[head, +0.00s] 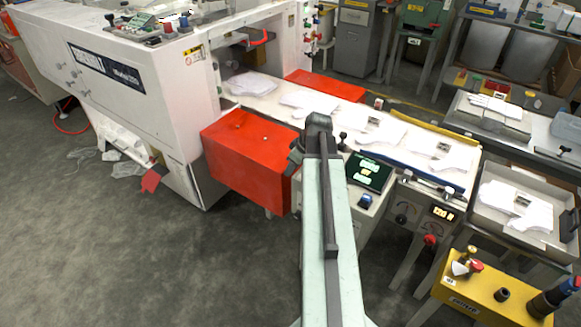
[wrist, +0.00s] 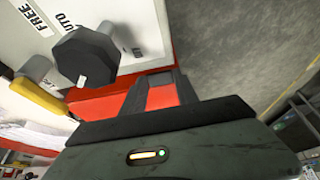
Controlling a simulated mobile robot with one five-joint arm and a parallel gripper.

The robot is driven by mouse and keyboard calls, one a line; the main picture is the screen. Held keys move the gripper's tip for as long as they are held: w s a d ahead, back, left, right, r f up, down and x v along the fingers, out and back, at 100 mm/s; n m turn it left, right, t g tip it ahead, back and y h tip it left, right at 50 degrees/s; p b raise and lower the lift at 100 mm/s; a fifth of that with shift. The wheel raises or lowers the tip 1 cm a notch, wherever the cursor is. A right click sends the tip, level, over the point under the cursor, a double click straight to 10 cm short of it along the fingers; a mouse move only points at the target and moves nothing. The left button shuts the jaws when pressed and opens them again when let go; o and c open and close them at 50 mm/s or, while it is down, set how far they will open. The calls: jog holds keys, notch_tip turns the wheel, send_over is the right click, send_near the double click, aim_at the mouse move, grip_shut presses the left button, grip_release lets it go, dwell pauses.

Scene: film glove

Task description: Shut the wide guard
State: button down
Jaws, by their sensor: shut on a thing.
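The large red guard (head: 245,160) juts out from the front side of the white machine, over the belt's near edge. A second red guard (head: 325,85) sits across the belt on the far side; I take the larger near one as the wide guard. In the wrist view, my gripper (wrist: 160,85) has its two dark fingers around a red part (wrist: 162,97), which looks like part of this guard. The fingertips' exact contact is hard to see. In the head view, my arm hides most of the gripper at the guard's right end.
A dark knob (wrist: 85,58) with FREE and AUTO labels is close beside the fingers. A panel with a green screen (head: 370,172) stands right of my arm. White glove shapes (head: 310,100) lie along the belt. Open grey floor (head: 180,260) lies at the front left.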

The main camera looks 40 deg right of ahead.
jog(key=c, duration=1.3)
grip_release()
jog(key=shift+a+f, duration=0.1)
jog(key=shift+a, duration=0.05)
jog(key=shift+c, duration=0.2)
jog(key=o, duration=0.4)
jog(key=shift+w+f, duration=0.1)
jog(key=shift+w, duration=0.05)
jog(key=p+v, duration=0.7)
jog(key=v, duration=0.1)
